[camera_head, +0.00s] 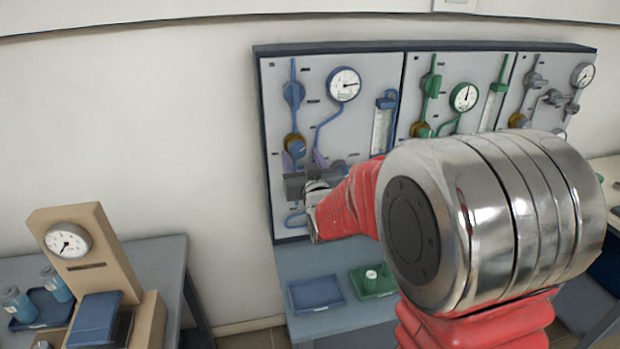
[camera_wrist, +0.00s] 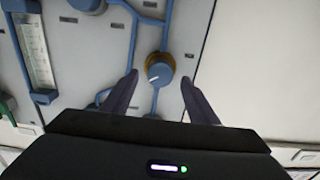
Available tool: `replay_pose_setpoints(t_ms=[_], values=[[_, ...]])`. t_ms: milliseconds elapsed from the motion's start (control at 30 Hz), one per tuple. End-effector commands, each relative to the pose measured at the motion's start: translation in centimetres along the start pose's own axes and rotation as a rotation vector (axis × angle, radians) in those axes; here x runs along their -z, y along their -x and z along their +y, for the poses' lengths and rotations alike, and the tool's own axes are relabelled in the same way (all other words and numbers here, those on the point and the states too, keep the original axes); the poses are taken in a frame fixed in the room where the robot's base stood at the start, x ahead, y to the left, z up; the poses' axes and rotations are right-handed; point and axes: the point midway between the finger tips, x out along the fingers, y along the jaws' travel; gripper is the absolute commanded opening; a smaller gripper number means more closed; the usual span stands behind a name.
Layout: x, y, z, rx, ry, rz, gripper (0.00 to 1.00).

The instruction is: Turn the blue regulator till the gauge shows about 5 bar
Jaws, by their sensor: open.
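The blue regulator (camera_head: 296,145) is a round blue knob on a brass-coloured collar, on the left section of the wall panel. The blue section's gauge (camera_head: 344,84) is above it and to the right; its needle points roughly right, and its numbers are too small to read. My gripper (camera_head: 302,160) is open in front of the panel. In the wrist view the knob (camera_wrist: 158,74) shows a pale pointer line and lies between the two spread fingers of my gripper (camera_wrist: 160,84), just beyond their tips. I see no contact.
A blue valve (camera_head: 293,94) is above the regulator, and a blue flowmeter (camera_head: 383,125) is to its right. Green (camera_head: 464,97) and grey (camera_head: 583,75) gauges sit further right. A bench with a blue tray (camera_head: 316,293) is below. A beige gauge stand (camera_head: 90,250) is at left.

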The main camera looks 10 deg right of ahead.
Motion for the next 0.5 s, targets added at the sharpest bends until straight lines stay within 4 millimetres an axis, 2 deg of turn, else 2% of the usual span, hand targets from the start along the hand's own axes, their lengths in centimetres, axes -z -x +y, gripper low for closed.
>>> replay_pose_setpoints(t_ms=[500], values=[[0.0, 7.7, 0.0, 0.000, 0.000, 0.000, 0.54]])
